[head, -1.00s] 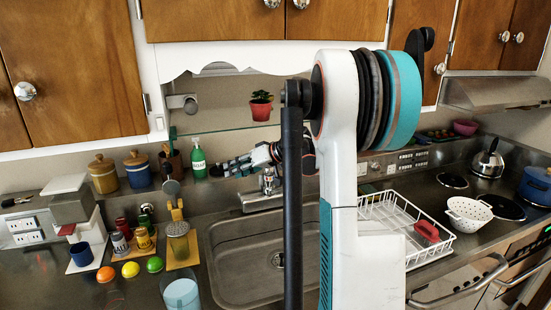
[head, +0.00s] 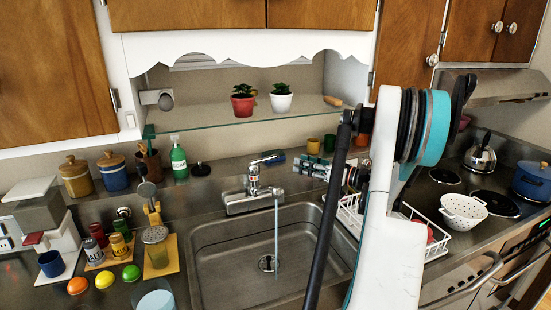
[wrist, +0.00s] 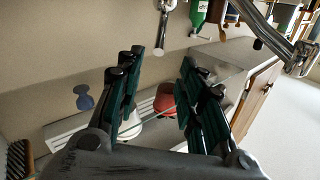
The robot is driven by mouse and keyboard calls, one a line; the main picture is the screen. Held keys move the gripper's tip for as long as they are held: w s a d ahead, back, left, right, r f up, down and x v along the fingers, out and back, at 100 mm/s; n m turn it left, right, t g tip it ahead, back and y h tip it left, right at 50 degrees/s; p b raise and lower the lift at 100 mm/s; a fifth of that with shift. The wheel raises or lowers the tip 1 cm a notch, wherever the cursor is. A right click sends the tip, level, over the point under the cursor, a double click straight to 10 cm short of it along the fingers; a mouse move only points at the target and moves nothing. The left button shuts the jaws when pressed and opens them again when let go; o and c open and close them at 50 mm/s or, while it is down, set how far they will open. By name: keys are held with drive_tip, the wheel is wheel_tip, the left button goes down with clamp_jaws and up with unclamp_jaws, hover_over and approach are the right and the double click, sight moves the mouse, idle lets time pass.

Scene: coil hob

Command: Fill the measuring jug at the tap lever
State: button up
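The chrome tap (head: 254,184) stands behind the sink. Its lever (head: 264,160) points right, and a thin stream of water (head: 276,235) falls from the spout into the sink. A clear vessel with pale blue contents (head: 155,299), perhaps the measuring jug, stands on the counter left of the sink, cut off by the bottom edge; I see no markings. My gripper (head: 308,168) is right of the tap, apart from the lever. In the wrist view my gripper (wrist: 160,85) has its fingers spread, with nothing held between them.
The sink (head: 220,255) looks empty apart from the stream. The dish rack (head: 347,216) is on its right. A glass shelf (head: 215,118) holds two potted plants above the tap.

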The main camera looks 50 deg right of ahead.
sight(274, 157)
drive_tip(key=w, duration=0.4)
drive_tip(key=w+a+b, duration=0.1)
drive_tip(key=w, duration=0.3)
drive_tip(key=w+a+b, duration=0.1)
drive_tip(key=w, duration=0.3)
drive_tip(key=shift+w, duration=0.1)
clamp_jaws()
